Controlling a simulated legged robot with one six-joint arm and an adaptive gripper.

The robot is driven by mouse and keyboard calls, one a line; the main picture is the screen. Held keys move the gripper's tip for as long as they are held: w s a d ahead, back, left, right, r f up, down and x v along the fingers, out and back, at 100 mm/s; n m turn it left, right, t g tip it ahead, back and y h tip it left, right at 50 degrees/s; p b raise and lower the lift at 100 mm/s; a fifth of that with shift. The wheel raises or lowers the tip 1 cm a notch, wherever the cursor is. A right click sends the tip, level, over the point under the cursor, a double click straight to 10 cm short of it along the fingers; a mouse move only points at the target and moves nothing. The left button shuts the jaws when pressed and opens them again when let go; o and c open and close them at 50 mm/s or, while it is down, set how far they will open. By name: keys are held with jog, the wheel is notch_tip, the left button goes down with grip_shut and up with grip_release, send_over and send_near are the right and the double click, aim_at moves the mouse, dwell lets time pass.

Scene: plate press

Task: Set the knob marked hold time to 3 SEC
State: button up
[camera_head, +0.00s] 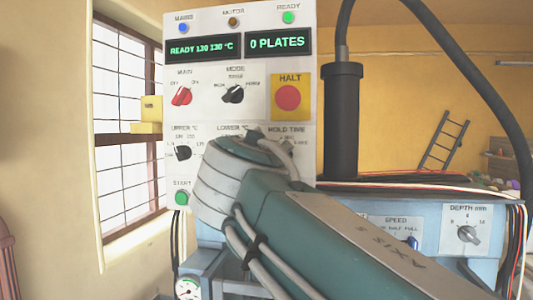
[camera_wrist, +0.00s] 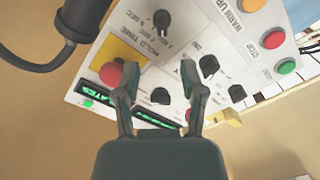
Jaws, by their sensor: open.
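The hold time knob (camera_wrist: 162,19) is a black knob on the white control panel (camera_wrist: 92,52), at the top of the wrist view. That view shows the panel strongly rotated, and small SEC marks ring the knob. I cannot read its setting for sure. My gripper (camera_wrist: 160,68) is open and empty. Its two fingers are spread in front of the panel, and their tips lie below the knob in the picture, apart from it.
The red HALT button (camera_head: 288,97) on its yellow plate and the black MODE knob (camera_head: 233,94) are above. The upper °C knob (camera_head: 183,152) is at left. Lower °C knob (camera_wrist: 208,66) lies right of the fingers. A black cylinder with a thick hose (camera_head: 343,120) stands right of the panel.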

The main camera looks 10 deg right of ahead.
jog(key=x, duration=0.9)
jog(key=shift+w+a+f, duration=0.1)
jog(key=shift+w+a, duration=0.15)
jog(key=shift+a, duration=0.05)
jog(key=shift+w+d, duration=0.2)
jog(key=shift+d, duration=0.15)
jog(key=shift+a, duration=0.2)
grip_shut()
